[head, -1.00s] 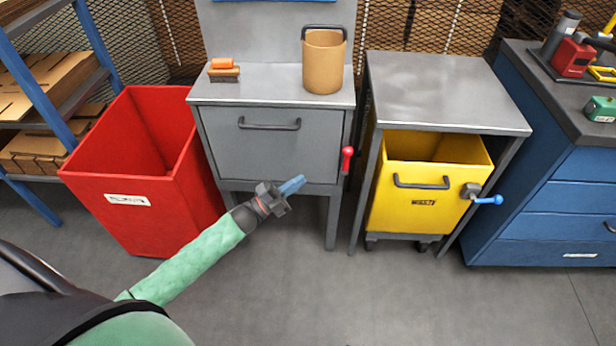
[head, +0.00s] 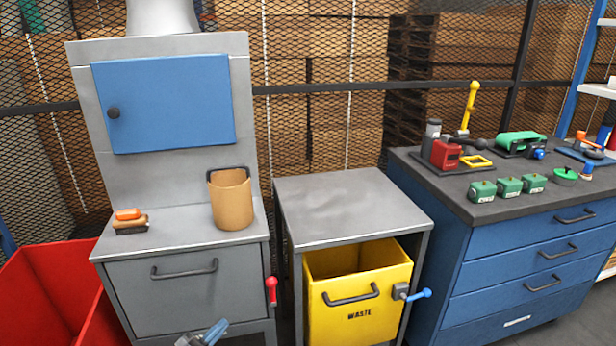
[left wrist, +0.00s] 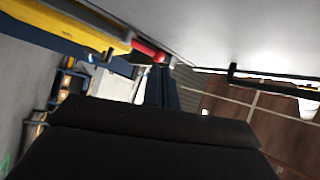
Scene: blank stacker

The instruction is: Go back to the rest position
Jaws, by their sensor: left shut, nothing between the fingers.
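My left gripper (head: 205,336) shows at the bottom edge of the head view, in front of the grey stacker cabinet (head: 160,237). Its blue fingertips are shut with nothing between them, and they are apart from the cabinet's drawer front. Most of the left arm is below the picture. In the left wrist view a dark part of my own gripper fills the lower middle. My right gripper is in neither view.
A tan bucket (head: 231,200) and an orange-topped brush (head: 130,220) stand on the cabinet. A red lever (head: 271,290) sticks out at its right. A yellow waste bin (head: 340,315) sits under the grey table (head: 350,200). A red bin (head: 40,300) is left, a blue workbench (head: 500,260) right.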

